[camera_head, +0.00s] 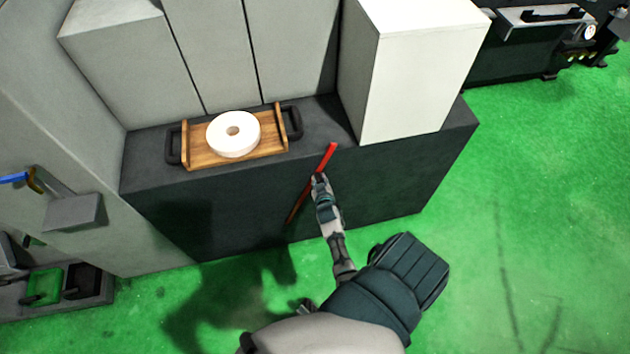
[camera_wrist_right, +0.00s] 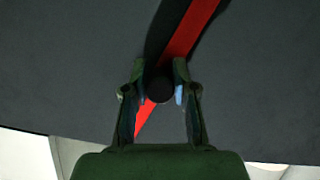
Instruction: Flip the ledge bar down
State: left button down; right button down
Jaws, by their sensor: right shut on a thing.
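The ledge bar (camera_head: 328,157) is a thin red bar at the front face of the dark grey machine base. It slants from upper right, near the ledge's top edge, down to lower left. My right gripper (camera_head: 319,178) is at the bar's middle part and covers a piece of it. In the right wrist view the red bar (camera_wrist_right: 190,30) runs diagonally behind the fingers, and my right gripper (camera_wrist_right: 160,85) is shut around a dark round knob (camera_wrist_right: 159,89) in front of the bar. My left gripper is not in view.
A wooden tray (camera_head: 270,147) with black handles holds a white grinding wheel (camera_head: 233,134) on the dark ledge (camera_head: 320,115). A white box-shaped housing (camera_head: 410,80) stands on the ledge's right. Green floor (camera_head: 520,220) is open at right. A grey shelf (camera_head: 75,211) sticks out at left.

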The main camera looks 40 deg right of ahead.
jog(key=shift+w+r+n, duration=0.1)
jog(key=shift+r+n, duration=0.1)
jog(key=shift+n, duration=0.2)
jog(key=shift+d+h+b, duration=0.1)
jog(key=shift+h+b, duration=0.2)
jog(key=shift+s+d+f, duration=0.1)
jog(key=shift+s+d, duration=0.05)
jog(key=shift+s, duration=0.1)
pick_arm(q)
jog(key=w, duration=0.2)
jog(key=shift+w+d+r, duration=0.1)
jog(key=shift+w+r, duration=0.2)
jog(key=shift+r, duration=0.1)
pick_arm(e)
jog(key=shift+s+d+f, duration=0.15)
jog(key=shift+s+d, duration=0.2)
jog(key=shift+d, duration=0.4)
jog(key=c, duration=0.9)
grip_release()
jog(key=shift+a, duration=0.15)
jog(key=shift+f, duration=0.1)
